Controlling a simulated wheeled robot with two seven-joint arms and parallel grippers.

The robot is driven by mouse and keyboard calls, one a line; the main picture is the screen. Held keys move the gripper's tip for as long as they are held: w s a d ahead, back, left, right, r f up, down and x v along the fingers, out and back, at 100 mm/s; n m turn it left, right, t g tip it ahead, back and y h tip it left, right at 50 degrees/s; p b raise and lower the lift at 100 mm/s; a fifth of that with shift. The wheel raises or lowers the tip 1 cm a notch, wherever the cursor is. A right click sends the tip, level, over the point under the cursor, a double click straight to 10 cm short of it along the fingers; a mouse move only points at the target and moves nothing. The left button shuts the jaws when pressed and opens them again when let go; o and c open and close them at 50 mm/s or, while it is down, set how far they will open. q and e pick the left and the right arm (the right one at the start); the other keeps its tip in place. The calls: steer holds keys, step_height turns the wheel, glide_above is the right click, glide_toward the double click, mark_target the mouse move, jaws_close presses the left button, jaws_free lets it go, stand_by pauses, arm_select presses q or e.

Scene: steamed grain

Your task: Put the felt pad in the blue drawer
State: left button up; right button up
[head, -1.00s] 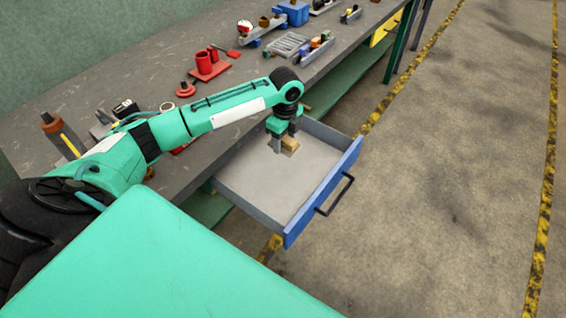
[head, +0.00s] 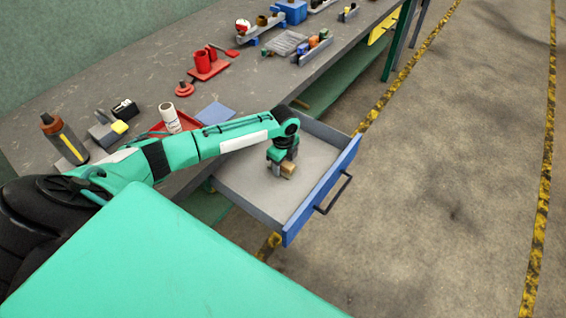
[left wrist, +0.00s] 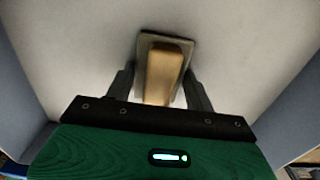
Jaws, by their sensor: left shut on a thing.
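The felt pad (head: 288,170) is a tan wooden block with a grey plate-like layer. It also shows in the left wrist view (left wrist: 165,72), between the fingers. My left gripper (head: 281,167) is shut on it and points down inside the open blue drawer (head: 322,192). The drawer has a blue front with a dark handle, grey walls and a pale, otherwise empty floor. I cannot tell whether the pad touches the floor. My fingers also show in the left wrist view (left wrist: 160,88). My right gripper is not in view.
The grey workbench (head: 150,92) holds a red tray (head: 182,123), a white cylinder (head: 170,117), a blue sheet (head: 215,113), a dark bottle (head: 62,137) and a red stand (head: 207,68). The concrete floor right of the drawer is clear.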

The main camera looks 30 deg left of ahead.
arm_select(q)
steer(key=shift+f, duration=0.15)
steer(key=o, duration=0.8)
steer(key=shift+o, duration=0.4)
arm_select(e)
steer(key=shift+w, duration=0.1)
arm_select(q)
step_height(320, 180, up, 12)
steer(key=b, duration=0.1)
steer(key=shift+r, duration=0.2)
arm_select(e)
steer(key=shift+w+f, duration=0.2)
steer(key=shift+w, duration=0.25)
arm_select(q)
steer(key=shift+w, duration=0.1)
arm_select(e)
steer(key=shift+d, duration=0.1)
